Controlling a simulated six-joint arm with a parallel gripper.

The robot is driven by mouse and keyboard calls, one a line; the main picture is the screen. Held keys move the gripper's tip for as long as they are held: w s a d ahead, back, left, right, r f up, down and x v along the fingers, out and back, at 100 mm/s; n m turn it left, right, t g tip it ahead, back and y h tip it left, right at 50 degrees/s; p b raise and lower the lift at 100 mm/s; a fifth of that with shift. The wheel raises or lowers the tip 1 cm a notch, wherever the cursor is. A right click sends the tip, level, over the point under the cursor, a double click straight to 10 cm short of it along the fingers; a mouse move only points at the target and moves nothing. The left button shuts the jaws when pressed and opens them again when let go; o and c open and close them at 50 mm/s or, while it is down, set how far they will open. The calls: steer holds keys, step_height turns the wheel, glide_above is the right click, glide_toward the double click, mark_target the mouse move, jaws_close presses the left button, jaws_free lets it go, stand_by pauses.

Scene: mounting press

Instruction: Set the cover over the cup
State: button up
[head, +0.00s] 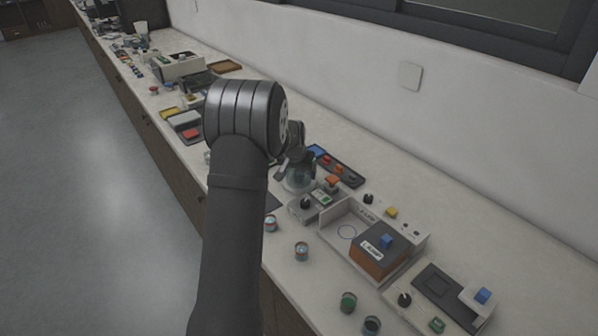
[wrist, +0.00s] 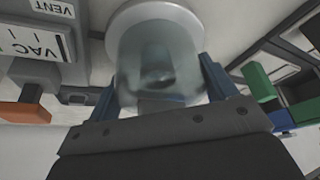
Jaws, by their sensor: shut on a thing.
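My gripper (wrist: 160,88) has its two blue-grey fingers on either side of a clear, dome-like cover (wrist: 160,45) and is shut on it. A wide white ring (wrist: 118,22) surrounds the cover's far end in the wrist view; I cannot tell whether it is the cover's rim or a base under it. A grey, cup-like shape (wrist: 157,72) shows blurred through the clear wall; I cannot tell if it is the cup. In the head view the cover (head: 298,184) is low over the bench, partly hidden by my gripper (head: 290,165). Whether it touches anything is unclear.
A grey unit marked VAC and VENT (wrist: 35,45) with an orange lever (wrist: 28,110) is close beside the cover. A dark tray (head: 350,177) with coloured pieces lies behind. A labelled orange-and-black box (head: 380,255) stands to the right. Small jars (head: 301,250) line the front edge.

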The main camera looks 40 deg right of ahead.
steer(key=o, duration=1)
steer(key=shift+r, duration=3.5)
jaws_close()
steer(key=shift+f, duration=0.1)
